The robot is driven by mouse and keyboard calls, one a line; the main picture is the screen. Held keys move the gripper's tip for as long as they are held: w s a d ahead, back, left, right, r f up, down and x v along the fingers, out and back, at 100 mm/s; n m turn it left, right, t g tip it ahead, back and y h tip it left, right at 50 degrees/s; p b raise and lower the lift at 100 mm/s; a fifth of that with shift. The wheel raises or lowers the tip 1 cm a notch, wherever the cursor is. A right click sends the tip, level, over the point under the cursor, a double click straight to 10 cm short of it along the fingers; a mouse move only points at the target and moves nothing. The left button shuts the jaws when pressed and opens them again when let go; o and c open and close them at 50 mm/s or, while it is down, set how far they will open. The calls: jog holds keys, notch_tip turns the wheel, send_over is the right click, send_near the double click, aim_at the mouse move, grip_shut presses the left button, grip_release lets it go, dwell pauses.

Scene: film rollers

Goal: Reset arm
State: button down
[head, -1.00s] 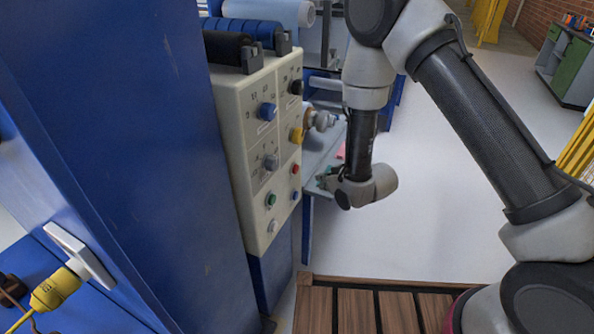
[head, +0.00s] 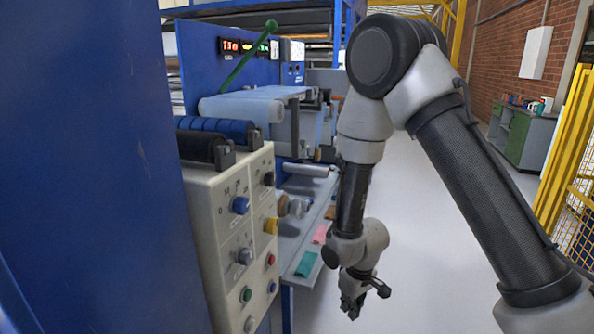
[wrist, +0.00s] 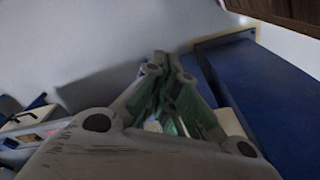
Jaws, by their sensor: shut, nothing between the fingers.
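My gripper (head: 352,308) hangs at the end of my arm in the head view, low in the middle and right of the machine's shelf, over the pale floor. It points down. In the wrist view its fingers (wrist: 165,80) are closed together, with green inner parts showing and nothing between them. My arm is bent, with its forearm hanging nearly straight down.
A beige control panel (head: 232,245) with knobs and buttons stands left of my gripper. A grey shelf (head: 300,235) with a pink and a green item lies behind it. Blue cabinets rise at left. A yellow fence (head: 566,150) stands at right; the floor (head: 430,190) between is clear.

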jog(key=s+d+r+m+t, duration=0.1)
jog(key=s+d+r, duration=0.4)
jog(key=r, duration=0.7)
jog(key=s+d+r+m+t, duration=0.1)
jog(key=s+d+r+m, duration=0.2)
jog(key=s+d+r, duration=0.3)
jog(key=s+d+r+m+t, duration=0.1)
jog(key=s+d+r+m, duration=0.2)
jog(key=d+r, duration=0.8)
jog(key=shift+s+d+r+t+h, duration=0.25)
jog(key=shift+s+r, duration=1.1)
jog(key=shift+r, duration=2.7)
